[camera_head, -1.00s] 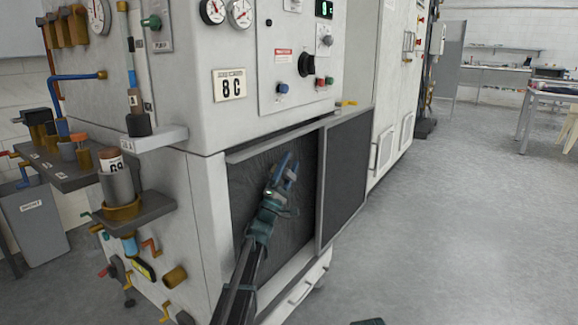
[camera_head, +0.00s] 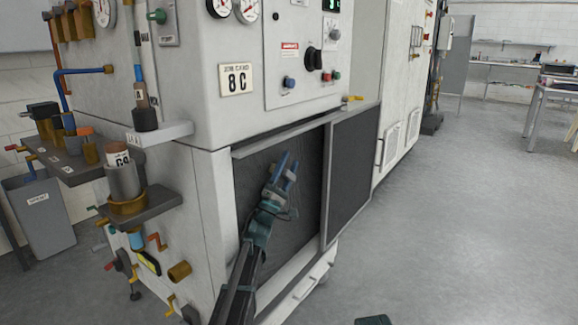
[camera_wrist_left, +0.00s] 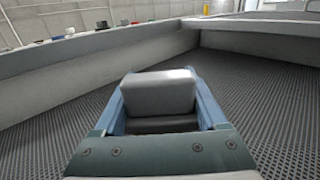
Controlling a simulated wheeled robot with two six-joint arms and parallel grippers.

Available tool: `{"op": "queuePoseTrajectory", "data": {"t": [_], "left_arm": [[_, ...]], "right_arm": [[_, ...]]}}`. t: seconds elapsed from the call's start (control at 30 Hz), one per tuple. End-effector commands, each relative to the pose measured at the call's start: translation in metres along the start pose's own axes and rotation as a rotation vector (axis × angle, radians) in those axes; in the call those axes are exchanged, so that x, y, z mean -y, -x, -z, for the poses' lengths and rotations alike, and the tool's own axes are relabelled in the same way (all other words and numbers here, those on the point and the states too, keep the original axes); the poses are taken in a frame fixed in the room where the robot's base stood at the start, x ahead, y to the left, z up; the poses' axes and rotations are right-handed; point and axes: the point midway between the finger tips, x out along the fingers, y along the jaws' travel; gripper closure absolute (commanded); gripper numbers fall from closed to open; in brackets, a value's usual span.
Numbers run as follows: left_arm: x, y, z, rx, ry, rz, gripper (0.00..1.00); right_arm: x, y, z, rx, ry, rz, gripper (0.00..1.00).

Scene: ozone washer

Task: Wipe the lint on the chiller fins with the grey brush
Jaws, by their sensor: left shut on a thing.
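My left gripper (camera_head: 284,172) reaches into the open front of the large white machine, in front of the dark chiller fins (camera_head: 308,170). In the left wrist view my left gripper (camera_wrist_left: 163,110) is shut on the grey brush (camera_wrist_left: 160,92), a blocky grey piece between its two blue fingers. The ribbed fin surface (camera_wrist_left: 250,90) shows around it in that view. I cannot tell whether the brush touches the fins. No lint can be made out. Of my right arm only a small dark tip shows at the bottom edge of the head view; its gripper cannot be made out.
A dark mesh panel (camera_head: 350,165) stands at the right of the opening. A pale frame edge (camera_wrist_left: 90,47) crosses the left wrist view. A shelf with a cup (camera_head: 122,183), pipes and valves sticks out on the left. A grey bin (camera_head: 42,215) stands further left. The floor at right is clear.

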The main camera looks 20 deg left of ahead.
Motion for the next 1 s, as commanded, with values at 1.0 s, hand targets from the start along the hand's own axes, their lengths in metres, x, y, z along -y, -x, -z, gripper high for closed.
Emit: {"op": "queuePoseTrajectory", "data": {"t": [1.0], "left_arm": [[-0.003,0.003,-0.061,0.001,0.000,0.000,1.00]], "right_arm": [[0.000,0.000,0.000,0.000,0.000,0.000,0.50]]}}
